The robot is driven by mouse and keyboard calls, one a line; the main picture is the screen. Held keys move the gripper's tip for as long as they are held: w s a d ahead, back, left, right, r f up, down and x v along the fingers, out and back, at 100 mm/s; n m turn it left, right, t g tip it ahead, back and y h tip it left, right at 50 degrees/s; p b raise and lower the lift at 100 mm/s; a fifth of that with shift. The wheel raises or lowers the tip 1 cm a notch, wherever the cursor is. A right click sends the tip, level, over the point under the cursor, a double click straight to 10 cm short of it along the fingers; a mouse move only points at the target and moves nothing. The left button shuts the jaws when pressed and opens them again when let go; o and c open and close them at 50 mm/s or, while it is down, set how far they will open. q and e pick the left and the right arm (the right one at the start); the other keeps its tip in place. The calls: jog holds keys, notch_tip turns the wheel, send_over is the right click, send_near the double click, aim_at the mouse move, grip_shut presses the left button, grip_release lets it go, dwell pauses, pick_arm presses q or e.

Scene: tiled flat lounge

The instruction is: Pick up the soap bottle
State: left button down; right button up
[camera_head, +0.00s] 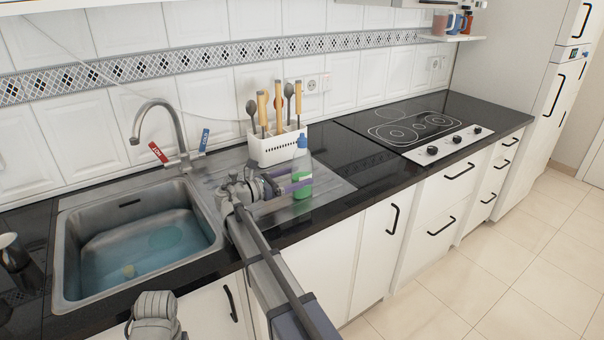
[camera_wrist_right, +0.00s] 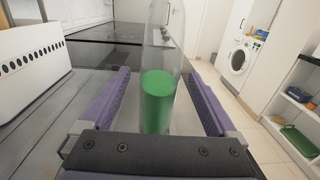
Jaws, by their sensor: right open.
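The soap bottle (camera_head: 302,172) is clear with green liquid and a blue cap. It stands upright on the steel drainboard, right of the sink. In the right wrist view the bottle (camera_wrist_right: 160,95) stands between the two purple fingers, with space on both sides; its top is cut off. My right gripper (camera_head: 290,184) is open around the bottle, and it also shows in the wrist view (camera_wrist_right: 160,78).
A white utensil holder (camera_head: 275,148) with several handles stands behind the bottle. The sink (camera_head: 68,270), holding water, is to the left, with a tap (camera_head: 178,130) behind it. A black hob (camera_head: 415,125) is to the right. Dark counter between bottle and hob is clear.

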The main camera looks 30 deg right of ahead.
aim_at(311, 172)
jog(key=d, duration=0.5)
jog(key=shift+w, duration=0.1)
grip_shut()
dwell(0.6)
